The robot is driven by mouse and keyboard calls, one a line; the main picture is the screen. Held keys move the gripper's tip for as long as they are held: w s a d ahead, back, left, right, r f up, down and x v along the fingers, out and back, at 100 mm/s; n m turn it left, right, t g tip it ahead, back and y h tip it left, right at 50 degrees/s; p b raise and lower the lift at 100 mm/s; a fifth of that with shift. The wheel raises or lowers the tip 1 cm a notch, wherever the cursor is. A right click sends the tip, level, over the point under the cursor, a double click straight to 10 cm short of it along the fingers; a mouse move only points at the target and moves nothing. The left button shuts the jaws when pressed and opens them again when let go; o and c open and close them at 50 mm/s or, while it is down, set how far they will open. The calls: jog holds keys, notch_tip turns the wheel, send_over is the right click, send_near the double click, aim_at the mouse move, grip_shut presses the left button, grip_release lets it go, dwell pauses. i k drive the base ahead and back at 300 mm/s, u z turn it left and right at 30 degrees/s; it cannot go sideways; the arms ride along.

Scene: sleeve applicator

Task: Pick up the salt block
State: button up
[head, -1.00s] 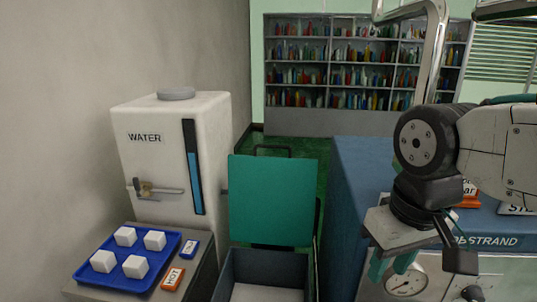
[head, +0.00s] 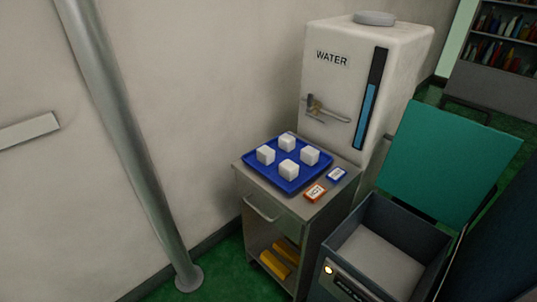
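Several white salt blocks sit on a blue tray (head: 303,183) on top of a small grey cabinet (head: 272,190) in the head view. One salt block (head: 287,142) is at the back, one (head: 265,155) at the left, one (head: 310,155) at the right and one (head: 289,169) at the front. They stand apart from each other. My gripper is out of view, so its state does not show.
A white water tank (head: 345,85) with a tap stands behind the cabinet. An open bin (head: 385,245) with a raised teal lid (head: 450,165) stands at the right. A grey pole (head: 125,140) rises at the left.

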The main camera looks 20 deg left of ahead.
aim_at(266, 156)
jog(key=z, duration=0.05)
jog(key=k, duration=1.1)
jog(key=u, duration=1)
jog(key=i, duration=1.8)
jog(key=z, duration=0.2)
